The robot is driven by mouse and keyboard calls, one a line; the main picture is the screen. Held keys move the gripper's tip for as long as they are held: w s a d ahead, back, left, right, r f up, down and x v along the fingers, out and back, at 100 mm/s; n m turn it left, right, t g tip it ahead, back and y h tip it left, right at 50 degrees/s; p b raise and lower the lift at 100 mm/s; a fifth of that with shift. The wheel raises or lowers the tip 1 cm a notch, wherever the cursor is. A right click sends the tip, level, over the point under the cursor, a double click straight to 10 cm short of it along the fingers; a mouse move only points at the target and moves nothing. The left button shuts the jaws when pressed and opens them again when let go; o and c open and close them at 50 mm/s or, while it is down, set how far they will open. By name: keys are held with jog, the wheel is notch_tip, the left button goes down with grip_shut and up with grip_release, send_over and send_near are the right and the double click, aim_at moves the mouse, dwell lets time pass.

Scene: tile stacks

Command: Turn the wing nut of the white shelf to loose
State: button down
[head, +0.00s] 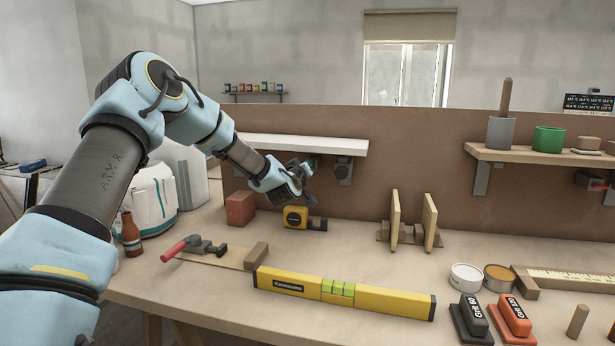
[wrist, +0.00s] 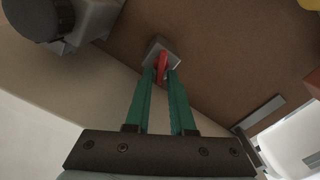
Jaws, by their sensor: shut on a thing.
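The white shelf (head: 300,145) is fixed to the brown back panel, and its pale underside (wrist: 70,95) shows in the wrist view. A red wing nut (wrist: 162,66) sits on a small grey block (wrist: 157,50) under the shelf. My gripper (wrist: 161,76) has its two green fingers shut on the wing nut, one on each side. In the head view, my gripper (head: 309,166) is just below the shelf, and the wing nut is hidden there.
A grey bracket with a dark knob (head: 344,170) is right of my gripper. Below are a yellow tape measure (head: 296,217) and a red brick (head: 240,209). A yellow level (head: 343,293) lies near the bench front. A wooden rack (head: 408,233) stands to the right.

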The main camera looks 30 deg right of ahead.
jog(key=n+b, duration=0.3)
jog(key=b, duration=0.1)
jog(key=f+n+b, duration=0.1)
jog(key=n+b, duration=0.6)
jog(key=shift+a+f+n+b, duration=0.1)
jog(key=shift+f+n+b, duration=0.15)
jog(key=shift+n+b, duration=0.5)
jog(key=shift+n, duration=0.05)
dwell(0.3)
jog(key=c, duration=1)
grip_release()
jog(key=shift+r, duration=0.1)
jog(key=shift+o, duration=0.2)
jog(key=shift+w, duration=0.1)
jog(key=b+v, duration=0.1)
jog(key=v, duration=0.9)
jog(key=shift+s+a, duration=0.3)
